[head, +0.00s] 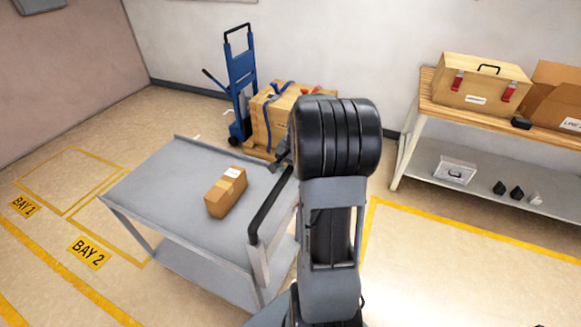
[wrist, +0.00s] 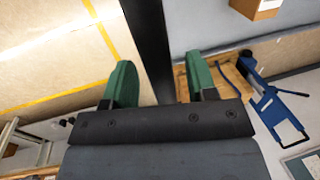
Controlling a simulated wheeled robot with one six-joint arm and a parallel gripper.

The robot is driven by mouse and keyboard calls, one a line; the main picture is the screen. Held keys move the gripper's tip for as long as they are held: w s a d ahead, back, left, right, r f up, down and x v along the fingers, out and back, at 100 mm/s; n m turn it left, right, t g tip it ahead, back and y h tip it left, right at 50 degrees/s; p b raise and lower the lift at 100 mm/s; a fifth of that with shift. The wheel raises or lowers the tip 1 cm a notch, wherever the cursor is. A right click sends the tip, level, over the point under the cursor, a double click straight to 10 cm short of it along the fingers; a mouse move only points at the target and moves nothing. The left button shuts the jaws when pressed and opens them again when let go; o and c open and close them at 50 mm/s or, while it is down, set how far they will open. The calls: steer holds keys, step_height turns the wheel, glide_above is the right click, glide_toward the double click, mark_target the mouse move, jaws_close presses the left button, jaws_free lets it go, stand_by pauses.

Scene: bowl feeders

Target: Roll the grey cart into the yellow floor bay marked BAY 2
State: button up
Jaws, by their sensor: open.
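The grey cart (head: 150,205) stands in the middle of the head view, with two shelves and a black push handle (head: 268,212) at its right end. A small cardboard box (head: 226,193) lies on its top; a corner of that box (wrist: 256,8) shows in the wrist view. The BAY 2 label (head: 88,251) is on the floor left of the cart. The cart hides part of that yellow-outlined bay. In the wrist view my gripper (wrist: 161,82) is open, with the dark handle bar (wrist: 150,40) running between its green fingers. Contact cannot be told.
BAY 1 (head: 23,207) lies further left. A blue hand truck (head: 241,75) and a strapped wooden crate (head: 262,120) stand behind the cart by the wall. A workbench (head: 450,110) with a wooden toolbox (head: 480,85) is at right. Floor left of the cart looks clear.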

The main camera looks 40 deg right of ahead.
jaws_close()
stand_by(0.3)
